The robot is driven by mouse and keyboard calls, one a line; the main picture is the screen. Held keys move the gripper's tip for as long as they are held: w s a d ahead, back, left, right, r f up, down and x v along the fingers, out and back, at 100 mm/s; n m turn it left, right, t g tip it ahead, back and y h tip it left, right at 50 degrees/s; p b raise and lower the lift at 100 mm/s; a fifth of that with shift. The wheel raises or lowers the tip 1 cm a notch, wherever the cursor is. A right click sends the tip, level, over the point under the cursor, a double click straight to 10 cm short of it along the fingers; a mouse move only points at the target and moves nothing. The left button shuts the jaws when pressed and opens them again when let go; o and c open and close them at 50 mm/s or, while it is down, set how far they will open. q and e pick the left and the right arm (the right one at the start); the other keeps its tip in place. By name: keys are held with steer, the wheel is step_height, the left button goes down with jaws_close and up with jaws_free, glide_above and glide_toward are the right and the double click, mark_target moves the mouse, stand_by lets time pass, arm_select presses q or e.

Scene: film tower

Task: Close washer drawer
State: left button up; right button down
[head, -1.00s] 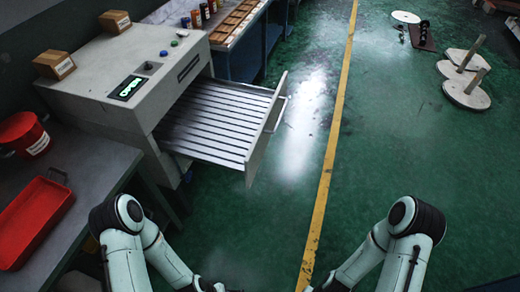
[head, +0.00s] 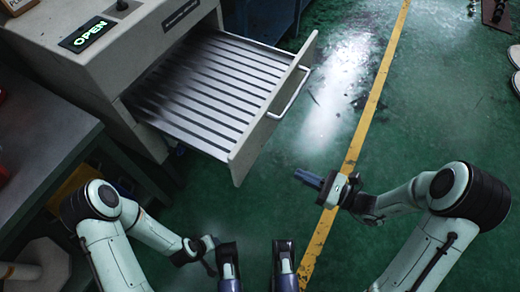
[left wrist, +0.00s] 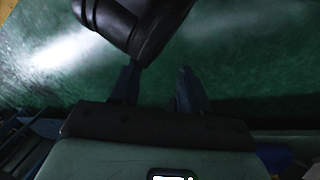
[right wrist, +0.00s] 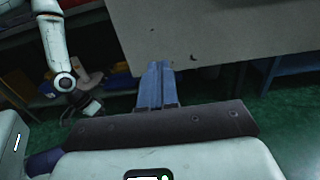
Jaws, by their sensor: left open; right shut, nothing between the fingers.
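The washer (head: 150,50) is a pale box at the upper left of the head view, with a green "OPEN" display (head: 90,35) on top. Its drawer (head: 272,115) is pulled out to the right, showing a slatted metal tray and a bar handle (head: 292,97) on its front. My right gripper (head: 303,178) is shut and empty, in front of the drawer and apart from it. In the right wrist view its fingers (right wrist: 158,70) point at a pale panel, apparently the drawer front (right wrist: 225,35). My left gripper (head: 256,262) is open and empty, low in the middle; its fingers are apart in the left wrist view (left wrist: 157,85).
A grey table (head: 45,140) stands at the left, close to my left arm. Blue bench legs (head: 262,20) are behind the drawer.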

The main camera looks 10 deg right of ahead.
mark_target(251, 153)
steer(key=b+x, duration=0.2)
steer(key=x, duration=1.1)
steer(key=shift+s+a, duration=0.1)
arm_select(q)
steer(key=w+a+f, duration=0.1)
steer(key=w+f, duration=0.1)
steer(key=f, duration=0.1)
steer(key=shift+a+t+y, duration=0.3)
steer(key=shift+a, duration=0.1)
arm_select(e)
steer(key=shift+a, duration=0.3)
arm_select(q)
steer(key=shift+r, duration=0.1)
